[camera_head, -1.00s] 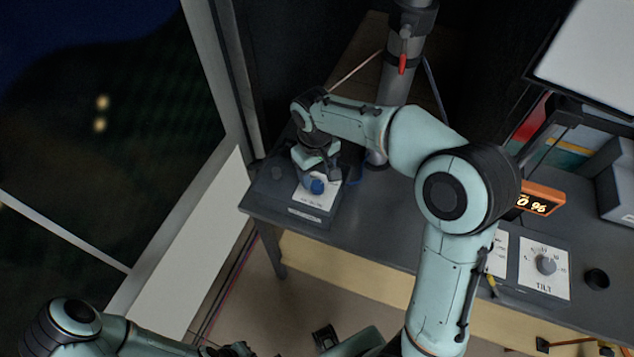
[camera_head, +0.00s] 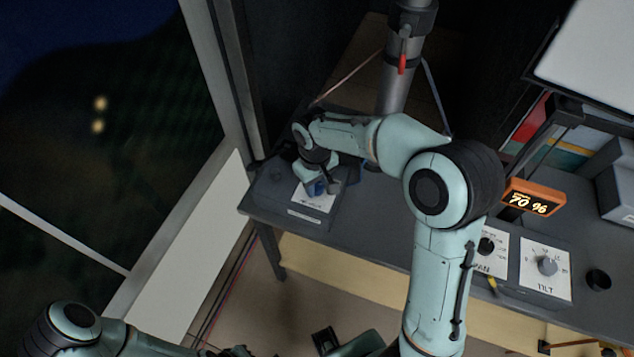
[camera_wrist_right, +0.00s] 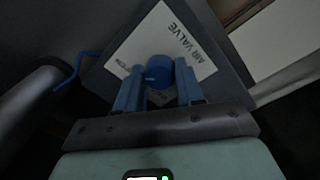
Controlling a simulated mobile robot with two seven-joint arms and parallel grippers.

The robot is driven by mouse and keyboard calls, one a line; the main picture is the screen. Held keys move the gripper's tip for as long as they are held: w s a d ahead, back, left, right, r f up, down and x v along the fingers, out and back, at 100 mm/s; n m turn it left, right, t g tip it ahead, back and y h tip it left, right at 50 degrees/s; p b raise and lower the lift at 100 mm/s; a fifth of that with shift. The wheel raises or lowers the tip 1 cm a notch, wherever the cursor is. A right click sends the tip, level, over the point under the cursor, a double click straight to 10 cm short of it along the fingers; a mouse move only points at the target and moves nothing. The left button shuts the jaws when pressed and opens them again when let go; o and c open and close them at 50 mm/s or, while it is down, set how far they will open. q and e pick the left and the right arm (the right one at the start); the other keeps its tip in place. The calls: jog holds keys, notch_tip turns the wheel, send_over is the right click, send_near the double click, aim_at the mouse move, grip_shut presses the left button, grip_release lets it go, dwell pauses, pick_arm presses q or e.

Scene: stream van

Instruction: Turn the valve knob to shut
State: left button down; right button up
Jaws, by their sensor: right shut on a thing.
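The blue valve knob (camera_head: 319,189) stands on a white plate (camera_head: 327,202) on a dark box at the desk's left end. In the right wrist view the knob (camera_wrist_right: 158,72) shows from above, and the plate (camera_wrist_right: 183,45) reads "AIR VALVE". My right gripper (camera_head: 317,183) is down at the knob, with one blue finger on each side, shut on it. The gripper hides part of the knob in the head view. The knob's shut mark cannot be read. My left arm is at the bottom left; its gripper is not clearly visible.
A grey mast (camera_head: 393,90) with a red lever (camera_head: 402,64) rises behind my right arm. The tilt dial (camera_head: 547,265), a dark cup (camera_head: 598,280) and a screen (camera_head: 595,50) are on the right.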

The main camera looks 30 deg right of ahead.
pick_arm(q)
jog(key=shift+r, duration=0.1)
pick_arm(e)
jog(key=shift+n, duration=0.3)
jog(key=n, duration=0.4)
jog(key=shift+d+n+p, duration=0.1)
jog(key=shift+n+p, duration=0.2)
jog(key=shift+p, duration=0.1)
jog(key=n, duration=0.4)
jog(key=shift+r+p, duration=0.1)
jog(key=shift+p, duration=0.3)
jog(key=n+p, duration=0.1)
jog(key=n, duration=0.3)
jog(key=shift+w, duration=0.1)
pick_arm(q)
jog(key=shift+w+r+p, duration=0.3)
jog(key=shift+w+r, duration=0.6)
jog(key=shift+r, duration=0.3)
jog(key=shift+w+r+p, duration=0.25)
jog(key=shift+w+r, duration=0.6)
jog(key=shift+r, duration=0.3)
pick_arm(e)
jog(key=shift+n, duration=2.3)
jog(key=o, duration=1)
jog(key=shift+o, duration=0.2)
